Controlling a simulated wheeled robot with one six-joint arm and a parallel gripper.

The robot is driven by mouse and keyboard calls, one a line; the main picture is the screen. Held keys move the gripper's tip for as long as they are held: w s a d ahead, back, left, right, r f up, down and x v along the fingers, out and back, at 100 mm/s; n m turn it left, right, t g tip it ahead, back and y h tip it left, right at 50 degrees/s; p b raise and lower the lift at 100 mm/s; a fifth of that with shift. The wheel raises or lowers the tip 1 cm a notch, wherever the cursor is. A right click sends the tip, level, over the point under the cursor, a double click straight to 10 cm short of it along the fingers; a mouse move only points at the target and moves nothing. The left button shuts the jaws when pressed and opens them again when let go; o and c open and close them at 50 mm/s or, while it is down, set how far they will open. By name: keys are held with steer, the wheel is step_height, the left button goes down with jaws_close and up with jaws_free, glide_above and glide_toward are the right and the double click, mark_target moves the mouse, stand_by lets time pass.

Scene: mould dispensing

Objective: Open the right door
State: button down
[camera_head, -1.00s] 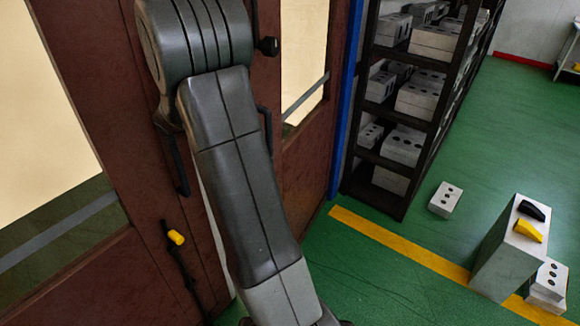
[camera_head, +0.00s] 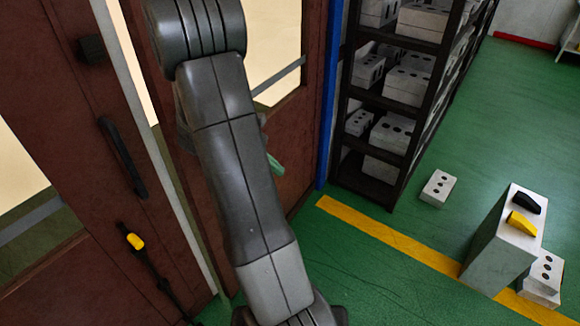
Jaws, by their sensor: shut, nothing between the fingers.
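The right door (camera_head: 290,123) is brown with a glass pane and shows mostly to the right of my arm. A narrow gap runs between it and the left door (camera_head: 60,110), with a pale strip along the left door's edge, so the right door looks ajar. The right door's handle is hidden behind my arm. The left door carries a black handle (camera_head: 122,157), a black knob (camera_head: 91,48) and a yellow-tipped latch (camera_head: 134,241). My gripper is hidden behind my arm. A small green piece shows at the arm's right edge; I cannot tell what it is.
A dark shelf (camera_head: 367,185) with grey blocks stands right of the blue door post (camera_head: 329,100). A white block (camera_head: 438,188) and a tall box (camera_head: 497,250) with black and yellow pieces on top stand on the green floor.

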steer(key=d, duration=0.1)
steer(key=s+d, duration=0.1)
steer(key=d, duration=0.1)
steer(key=d+p, duration=0.1)
steer(key=shift+s+d+r, duration=0.2)
steer(key=shift+s+d, duration=0.1)
steer(key=shift+d, duration=0.05)
steer(key=shift+a, duration=0.25)
stand_by(1.2)
